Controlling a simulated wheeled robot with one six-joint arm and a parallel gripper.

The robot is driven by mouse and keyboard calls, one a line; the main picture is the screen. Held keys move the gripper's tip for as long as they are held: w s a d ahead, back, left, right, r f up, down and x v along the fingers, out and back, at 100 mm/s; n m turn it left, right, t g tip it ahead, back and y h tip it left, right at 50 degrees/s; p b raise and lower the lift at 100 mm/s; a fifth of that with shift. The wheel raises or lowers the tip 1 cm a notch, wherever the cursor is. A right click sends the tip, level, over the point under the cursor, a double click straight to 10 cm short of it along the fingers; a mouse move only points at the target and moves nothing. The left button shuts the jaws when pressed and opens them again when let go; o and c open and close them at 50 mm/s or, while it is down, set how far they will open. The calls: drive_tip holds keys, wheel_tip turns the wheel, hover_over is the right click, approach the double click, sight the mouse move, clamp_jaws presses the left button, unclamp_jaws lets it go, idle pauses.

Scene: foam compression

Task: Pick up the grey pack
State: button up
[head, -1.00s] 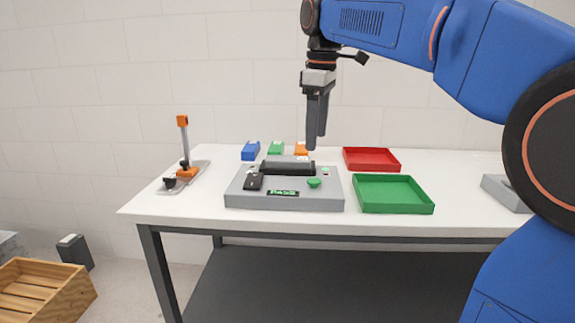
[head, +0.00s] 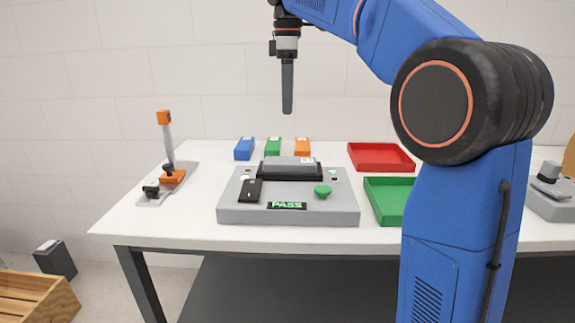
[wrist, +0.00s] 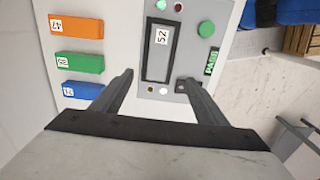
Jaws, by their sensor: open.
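The grey pack (head: 290,162) lies in the black cradle on top of the grey test station (head: 232,212). In the wrist view the grey pack (wrist: 158,62) shows a white label reading 52. My gripper (head: 287,111) hangs above the station with its fingers pointing down, clear of the pack. In the wrist view my gripper (wrist: 156,82) is open and empty, its two fingers apart on either side of the cradle's near end. The station's display (head: 287,206) reads PASS in green.
Blue (head: 244,149), green (head: 273,147) and orange (head: 302,147) packs stand behind the station. A red tray (head: 381,157) and a green tray (head: 385,203) lie to the right, the green one partly hidden by my arm. An orange-topped clamp stand (head: 167,150) is at left.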

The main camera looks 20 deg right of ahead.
hover_over(290, 160)
drive_tip(key=f, duration=1.1)
drive_tip(key=shift+s+a+f, duration=0.1)
drive_tip(key=shift+s+a, duration=0.15)
drive_tip(key=shift+a, duration=0.1)
drive_tip(key=shift+w+d+f, duration=0.1)
drive_tip(key=shift+d+f, duration=0.05)
drive_tip(key=shift+f, duration=1.2)
drive_tip(key=shift+w+d+f, duration=0.1)
drive_tip(key=shift+d+f, duration=0.05)
drive_tip(key=shift+f, duration=1.15)
drive_tip(key=c, duration=1.2)
